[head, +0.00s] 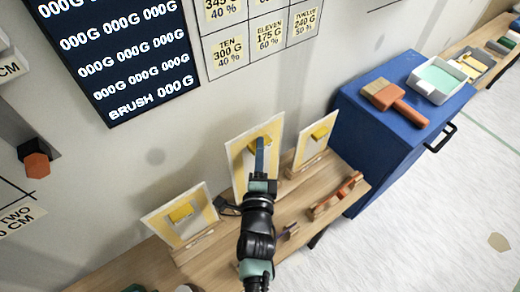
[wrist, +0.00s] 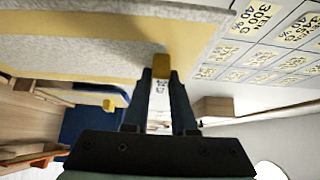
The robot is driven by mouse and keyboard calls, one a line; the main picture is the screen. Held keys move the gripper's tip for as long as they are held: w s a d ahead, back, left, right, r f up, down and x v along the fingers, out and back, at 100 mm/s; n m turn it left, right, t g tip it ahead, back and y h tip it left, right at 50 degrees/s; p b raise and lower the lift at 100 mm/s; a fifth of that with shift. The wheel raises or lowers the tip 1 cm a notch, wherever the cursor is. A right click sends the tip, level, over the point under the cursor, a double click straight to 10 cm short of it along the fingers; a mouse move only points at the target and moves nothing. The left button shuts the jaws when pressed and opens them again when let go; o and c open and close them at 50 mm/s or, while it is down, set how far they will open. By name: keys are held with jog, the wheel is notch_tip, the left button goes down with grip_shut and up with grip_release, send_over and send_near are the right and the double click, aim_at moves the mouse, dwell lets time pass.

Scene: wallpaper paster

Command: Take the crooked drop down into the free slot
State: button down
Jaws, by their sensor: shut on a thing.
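My gripper (head: 259,158) is shut on the yellow tab of the middle drop (head: 239,150), a pale panel with yellow borders. In the wrist view my gripper (wrist: 160,78) has the yellow tab (wrist: 161,62) between its fingers, and the pale panel (wrist: 70,45) spreads to the upper left. The left drop (head: 163,224) and right drop (head: 307,145) stand in wooden holders on the bench, each with a yellow tab. My arm hides the middle drop's lower part, so I cannot tell whether it rests in a slot. No free slot is clearly visible.
The wooden bench (head: 225,262) runs along the wall. A long tool with reddish handles (head: 336,195) and a small brush (head: 288,232) lie on its right part. A blue cabinet (head: 372,135) at right bears a wide brush (head: 395,102) and a tray (head: 437,79).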

notch_tip(320, 180, down, 6)
jog(key=b, duration=0.6)
dwell(1.9)
jog(key=c, duration=0.7)
grip_release()
jog(key=shift+o, duration=0.2)
jog(key=shift+s, duration=0.1)
jog(key=s, duration=1.3)
jog(key=shift+a+b, duration=0.25)
jog(key=shift+b, duration=0.05)
jog(key=shift+w, duration=0.1)
